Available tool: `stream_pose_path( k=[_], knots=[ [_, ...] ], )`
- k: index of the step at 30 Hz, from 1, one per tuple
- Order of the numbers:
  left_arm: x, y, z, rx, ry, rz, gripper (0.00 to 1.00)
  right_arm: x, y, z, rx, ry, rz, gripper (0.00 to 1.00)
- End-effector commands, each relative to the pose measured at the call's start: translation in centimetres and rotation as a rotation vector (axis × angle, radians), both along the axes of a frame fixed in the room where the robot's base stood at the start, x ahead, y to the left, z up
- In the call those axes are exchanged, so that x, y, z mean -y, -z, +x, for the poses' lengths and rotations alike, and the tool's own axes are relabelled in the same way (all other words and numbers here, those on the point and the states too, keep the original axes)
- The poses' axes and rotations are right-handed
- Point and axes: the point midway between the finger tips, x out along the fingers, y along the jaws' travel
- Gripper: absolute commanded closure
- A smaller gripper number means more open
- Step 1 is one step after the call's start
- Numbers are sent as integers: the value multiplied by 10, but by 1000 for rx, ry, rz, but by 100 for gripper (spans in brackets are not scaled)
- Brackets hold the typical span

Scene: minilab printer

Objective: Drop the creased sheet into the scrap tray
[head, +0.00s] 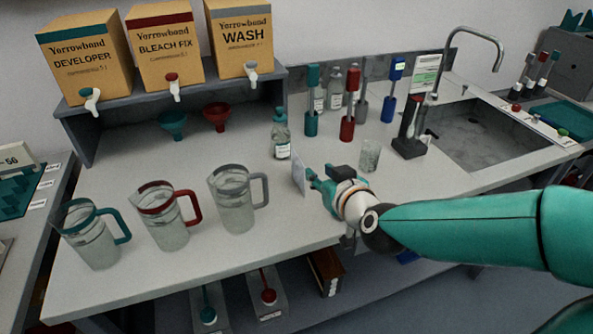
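A thin pale sheet (299,173) stands nearly upright at the fingertips of my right gripper (309,177), above the middle of the bench. The gripper appears closed on the sheet's right side. The sheet is seen at a steep angle, so a crease cannot be made out. My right arm reaches in from the right edge. My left gripper is not in view. I cannot identify a scrap tray in this view.
Three handled jugs (237,202) stand at the front left of the bench (320,230). A small bottle (281,137) is behind the sheet, and a glass beaker (370,155) is to its right. Upright tools and a sink (480,135) lie farther right.

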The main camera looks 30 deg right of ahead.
Motion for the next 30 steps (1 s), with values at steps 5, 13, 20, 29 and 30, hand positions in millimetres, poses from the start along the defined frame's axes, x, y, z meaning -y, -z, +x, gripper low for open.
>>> stream_pose_path(
  k=[5,13,20,29,30],
  knots=[
    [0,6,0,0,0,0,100,5,17,41,-4,-9,1,67],
    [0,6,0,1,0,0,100,10,27,75,-1,-16,1,67],
    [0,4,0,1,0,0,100,13,33,89,-3,-17,1,67],
    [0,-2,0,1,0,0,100,20,47,123,-1,-17,1,67],
    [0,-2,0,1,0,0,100,21,47,124,0,-17,1,67]
  ],
)
